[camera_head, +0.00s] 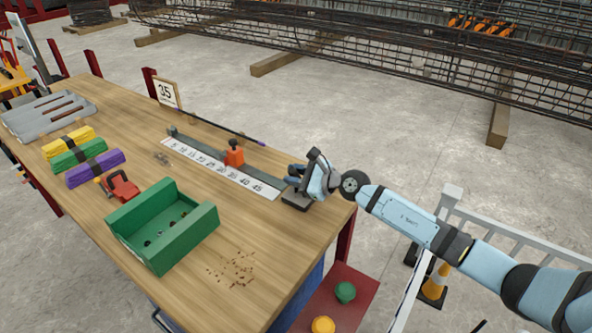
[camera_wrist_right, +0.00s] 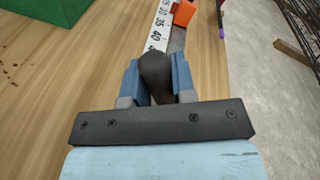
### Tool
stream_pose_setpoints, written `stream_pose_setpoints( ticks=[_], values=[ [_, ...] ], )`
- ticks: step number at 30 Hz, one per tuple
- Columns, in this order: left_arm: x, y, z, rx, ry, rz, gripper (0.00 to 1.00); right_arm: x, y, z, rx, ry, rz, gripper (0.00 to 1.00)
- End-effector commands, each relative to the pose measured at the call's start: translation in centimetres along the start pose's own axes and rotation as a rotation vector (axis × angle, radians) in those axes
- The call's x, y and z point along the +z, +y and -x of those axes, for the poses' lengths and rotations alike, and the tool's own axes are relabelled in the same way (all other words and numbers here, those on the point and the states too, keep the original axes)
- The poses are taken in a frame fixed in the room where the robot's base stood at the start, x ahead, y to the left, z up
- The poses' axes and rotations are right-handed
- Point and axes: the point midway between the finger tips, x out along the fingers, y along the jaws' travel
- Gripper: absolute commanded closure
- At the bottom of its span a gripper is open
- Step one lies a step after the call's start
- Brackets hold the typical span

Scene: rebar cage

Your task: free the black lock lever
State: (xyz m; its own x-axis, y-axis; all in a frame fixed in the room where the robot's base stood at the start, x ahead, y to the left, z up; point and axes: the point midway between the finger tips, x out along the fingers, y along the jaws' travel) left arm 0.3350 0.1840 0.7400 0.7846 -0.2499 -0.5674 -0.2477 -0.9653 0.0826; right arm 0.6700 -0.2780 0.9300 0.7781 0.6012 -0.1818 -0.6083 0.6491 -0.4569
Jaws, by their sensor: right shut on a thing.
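The black lock lever (camera_wrist_right: 155,72) shows in the right wrist view as a dark rounded handle between the blue fingers of my right gripper (camera_wrist_right: 156,85). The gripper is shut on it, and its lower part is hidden. In the head view my right gripper (camera_head: 297,175) is at the near right end of the ruler strip (camera_head: 225,168), above a dark base block (camera_head: 296,201). An orange slider (camera_head: 234,156) with a black knob sits on the strip near its middle. It also shows in the right wrist view (camera_wrist_right: 184,12). My left gripper is not in view.
A dark rod (camera_head: 220,127) lies behind the strip. Brown crumbs lie at front.

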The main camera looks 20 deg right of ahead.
Motion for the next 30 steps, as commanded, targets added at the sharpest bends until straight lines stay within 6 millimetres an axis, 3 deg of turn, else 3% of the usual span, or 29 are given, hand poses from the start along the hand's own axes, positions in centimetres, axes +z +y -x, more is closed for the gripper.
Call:
stream_pose_setpoints(
  ticks=[15,16,19,30],
  values=[
    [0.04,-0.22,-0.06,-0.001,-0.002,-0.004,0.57,-0.10,0.26,-0.03,0.000,0.006,0.022,1.00],
    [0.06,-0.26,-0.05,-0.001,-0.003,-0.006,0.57,-0.11,0.27,-0.03,0.000,0.006,0.022,0.71],
    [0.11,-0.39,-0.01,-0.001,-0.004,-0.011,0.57,-0.09,0.24,-0.03,0.000,0.006,0.021,0.49],
    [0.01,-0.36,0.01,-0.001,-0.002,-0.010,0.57,-0.13,0.18,0.55,-0.001,0.006,0.020,0.49]
  ],
)
